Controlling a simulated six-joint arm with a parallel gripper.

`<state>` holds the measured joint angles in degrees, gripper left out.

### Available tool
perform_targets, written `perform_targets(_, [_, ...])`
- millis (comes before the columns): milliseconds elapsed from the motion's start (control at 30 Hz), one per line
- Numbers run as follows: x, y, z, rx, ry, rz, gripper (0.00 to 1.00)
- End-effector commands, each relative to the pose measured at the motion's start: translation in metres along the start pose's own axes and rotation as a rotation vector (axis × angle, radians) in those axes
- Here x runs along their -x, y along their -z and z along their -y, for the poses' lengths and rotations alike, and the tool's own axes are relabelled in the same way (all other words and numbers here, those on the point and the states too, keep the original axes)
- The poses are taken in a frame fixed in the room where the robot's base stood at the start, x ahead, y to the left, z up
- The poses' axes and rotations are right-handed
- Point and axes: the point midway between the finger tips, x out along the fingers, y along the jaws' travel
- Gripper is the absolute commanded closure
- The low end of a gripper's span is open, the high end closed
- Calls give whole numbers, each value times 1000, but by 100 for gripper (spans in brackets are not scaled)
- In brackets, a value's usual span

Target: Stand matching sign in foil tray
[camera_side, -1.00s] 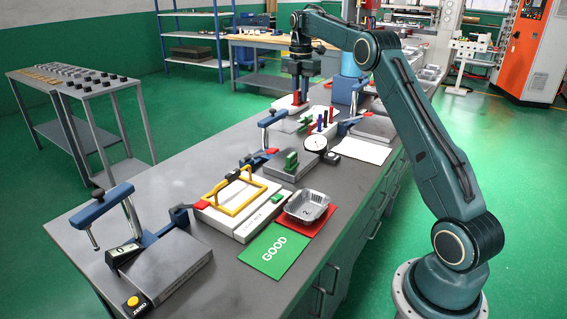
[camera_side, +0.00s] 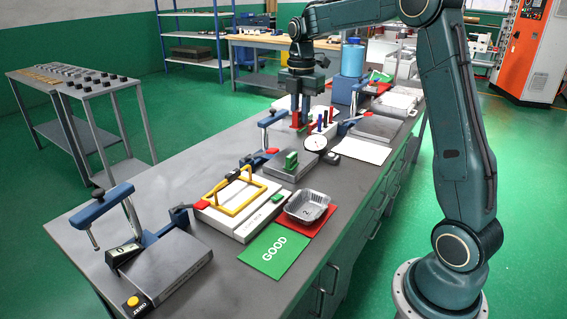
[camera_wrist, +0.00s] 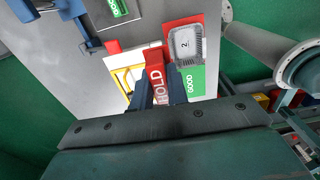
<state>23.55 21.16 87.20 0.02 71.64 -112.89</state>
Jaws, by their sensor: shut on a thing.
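My gripper (camera_side: 300,115) is shut on a red sign. In the wrist view its fingers (camera_wrist: 159,90) stand on both sides of this sign (camera_wrist: 155,70), which shows white letters reading HOLD. In the side view only small red patches show at the fingertips. The foil tray (camera_side: 300,214) sits upright and apart from my gripper on a red card (camera_side: 318,226), with a 2 visible inside. The tray also shows in the wrist view (camera_wrist: 173,40). A green card (camera_side: 275,251) reading GOOD lies beside the red card.
A light box with a yellow frame (camera_side: 240,208) stands left of the tray. Toggle clamps (camera_side: 108,207), a dial gauge (camera_side: 316,143) and colored upright pins (camera_side: 323,121) stand along the bench. A white sheet (camera_side: 361,149) lies near the bench's right edge.

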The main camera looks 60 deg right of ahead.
Motion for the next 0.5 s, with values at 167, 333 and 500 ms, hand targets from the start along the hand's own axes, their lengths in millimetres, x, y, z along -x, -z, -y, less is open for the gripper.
perform_targets(167, [-6, 23, 24, 6, 0, 0, 100])
perform_targets(333, [-13, 42, 46, 10, 0, 0, 100])
perform_targets(500, [-18, 53, 61, 10, 0, -1, 100])
